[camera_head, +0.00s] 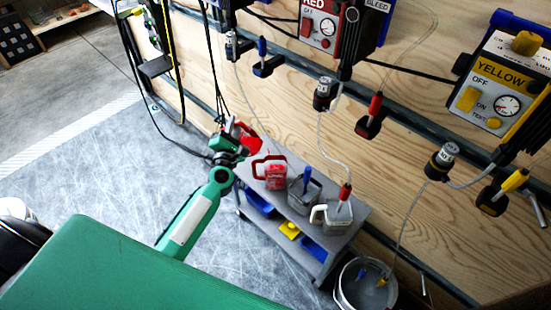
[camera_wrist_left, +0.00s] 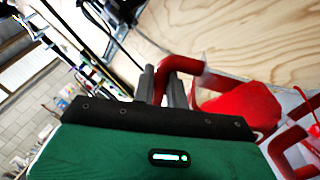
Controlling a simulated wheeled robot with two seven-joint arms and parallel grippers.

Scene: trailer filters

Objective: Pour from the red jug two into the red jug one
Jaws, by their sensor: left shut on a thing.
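My left gripper (camera_head: 236,132) is shut on the handle of a red jug (camera_head: 252,145) at the back left end of a grey cart. In the left wrist view the fingers (camera_wrist_left: 163,86) close around the red handle, and the held jug's red body (camera_wrist_left: 242,106) lies to their right, looking tilted. A second red jug (camera_head: 273,175), with a red handle and a paler body, stands on the cart just in front of the held one. Its red handle also shows in the left wrist view (camera_wrist_left: 284,146). No liquid stream is visible. My right gripper is out of view.
The grey cart (camera_head: 352,222) also carries a grey jug with a blue-handled tool (camera_head: 303,195) and a white-handled jug (camera_head: 337,215). Blue and yellow bins sit below. A bucket (camera_head: 366,285) stands at right. The plywood wall (camera_head: 420,140) with hoses runs behind.

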